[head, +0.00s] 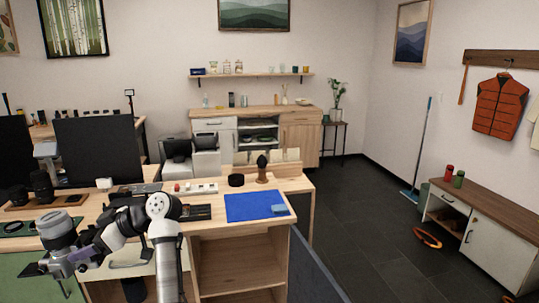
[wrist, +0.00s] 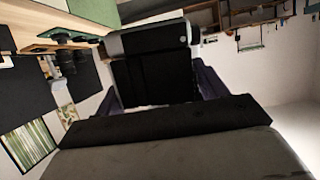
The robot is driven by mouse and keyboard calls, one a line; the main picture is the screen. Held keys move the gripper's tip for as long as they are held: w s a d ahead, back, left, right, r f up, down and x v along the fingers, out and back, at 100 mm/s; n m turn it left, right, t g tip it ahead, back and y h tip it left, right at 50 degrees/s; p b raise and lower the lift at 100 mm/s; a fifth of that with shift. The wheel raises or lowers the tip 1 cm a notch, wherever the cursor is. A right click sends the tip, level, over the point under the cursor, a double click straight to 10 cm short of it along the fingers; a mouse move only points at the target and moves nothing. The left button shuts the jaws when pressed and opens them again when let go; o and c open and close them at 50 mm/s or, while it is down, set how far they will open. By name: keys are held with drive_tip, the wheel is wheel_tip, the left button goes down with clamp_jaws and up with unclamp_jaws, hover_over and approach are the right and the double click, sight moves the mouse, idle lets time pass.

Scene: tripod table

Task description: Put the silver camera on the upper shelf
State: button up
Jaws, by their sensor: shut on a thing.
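My gripper (head: 76,262) is at the lower left of the head view, by the left part of the wooden bench. In the wrist view its purple fingers (wrist: 210,85) are shut on the silver camera (wrist: 150,65), which shows a black face and silver edges. A wooden shelf (head: 262,75) is on the back wall, holding jars and small items. The bench front also has an open shelf unit with a shelf board (head: 240,291); its upper compartment (head: 240,262) looks empty.
The bench top holds a blue mat (head: 256,205), a dark round thing (head: 236,180), a white box with buttons (head: 194,188) and dark lenses (head: 42,187). A dark monitor (head: 96,150) stands behind. The floor (head: 370,235) right of the bench is mostly clear.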

drive_tip(key=w+d+f+m+t+h, duration=0.1)
drive_tip(key=w+d+f+m+t, duration=0.35)
drive_tip(key=f, duration=0.45)
drive_tip(key=w+d+f+m+t+h, duration=0.2)
drive_tip(key=w+d+f+m+t, duration=0.15)
drive_tip(key=d+f, duration=0.4)
drive_tip(key=w+d+f+m+t+h, duration=0.1)
drive_tip(key=w+d+f+m+t, duration=0.3)
drive_tip(key=f, duration=0.7)
drive_tip(key=s+d+f+m+t+h, duration=0.2)
drive_tip(key=d+f+m+t+h, duration=0.15)
drive_tip(key=d+f, duration=0.55)
drive_tip(key=s+d+f+m+h, duration=0.2)
drive_tip(key=s+d, duration=0.3)
drive_tip(key=d, duration=0.4)
drive_tip(key=s+d+f+m+h+b, duration=0.1)
drive_tip(key=s+d+f+m+h, duration=0.1)
drive_tip(key=s+d+f, duration=0.3)
drive_tip(key=s+d+h, duration=0.1)
drive_tip(key=d, duration=0.3)
drive_tip(key=shift+f+m+h, duration=0.25)
drive_tip(key=shift+m+h, duration=0.1)
drive_tip(key=shift+t, duration=0.25)
